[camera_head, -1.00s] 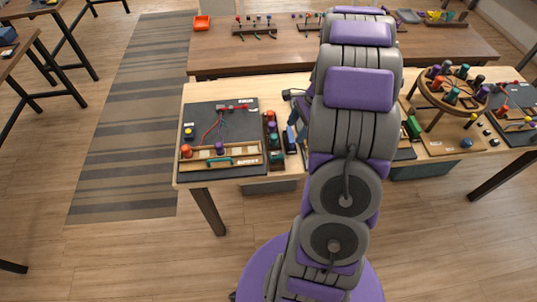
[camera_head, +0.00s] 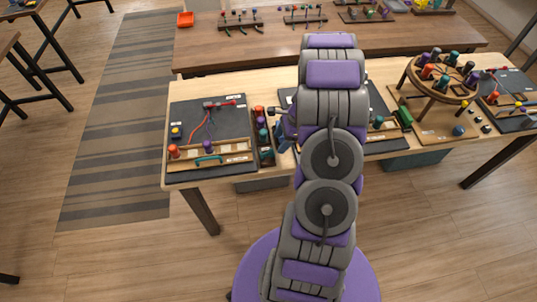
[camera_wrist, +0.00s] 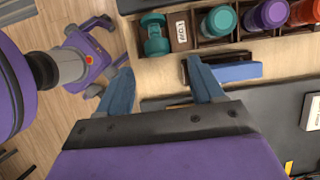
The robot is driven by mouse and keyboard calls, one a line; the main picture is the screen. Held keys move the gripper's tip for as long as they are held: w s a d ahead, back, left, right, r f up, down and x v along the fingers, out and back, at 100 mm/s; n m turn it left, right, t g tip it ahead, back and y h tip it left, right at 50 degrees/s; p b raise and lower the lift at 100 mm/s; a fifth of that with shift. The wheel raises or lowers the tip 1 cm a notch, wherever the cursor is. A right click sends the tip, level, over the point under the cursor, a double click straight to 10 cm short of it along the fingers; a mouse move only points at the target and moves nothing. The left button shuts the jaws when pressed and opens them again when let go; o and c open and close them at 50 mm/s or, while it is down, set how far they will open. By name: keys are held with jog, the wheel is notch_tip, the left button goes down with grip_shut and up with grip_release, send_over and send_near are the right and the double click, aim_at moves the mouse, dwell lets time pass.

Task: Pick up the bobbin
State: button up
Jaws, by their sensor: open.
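In the wrist view, a dark teal bobbin (camera_wrist: 155,36) lies beyond my open gripper (camera_wrist: 157,66), roughly ahead of the gap between the two blue fingers. It stands apart from the fingers, and nothing is between them. A lighter teal bobbin (camera_wrist: 218,22), a purple bobbin (camera_wrist: 268,13) and a red bobbin (camera_wrist: 303,11) sit in a wooden rack (camera_wrist: 228,41) to its right. The rack also shows in the head view (camera_head: 266,160), just left of my arm. Which bobbin the task means cannot be told.
A blue block (camera_wrist: 236,71) lies close by the right finger. A dark mat (camera_head: 232,123) with red cord and a wooden tray is left of the rack. A round braiding stand (camera_head: 440,77) with several bobbins is at the right.

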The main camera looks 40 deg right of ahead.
aim_at(267, 154)
jog(key=shift+w+a+f, duration=0.15)
jog(key=shift+a+f, duration=0.4)
jog(key=b+x, duration=0.1)
jog(key=x, duration=0.3)
jog(key=shift+f, duration=0.25)
jog(key=shift+d+f+b, duration=0.15)
jog(key=shift+f+b, duration=0.05)
jog(key=shift+b, duration=0.1)
jog(key=shift+d, duration=0.2)
jog(key=shift+a+r, duration=0.1)
jog(key=shift+a, duration=0.15)
jog(key=c, duration=0.6)
grip_shut()
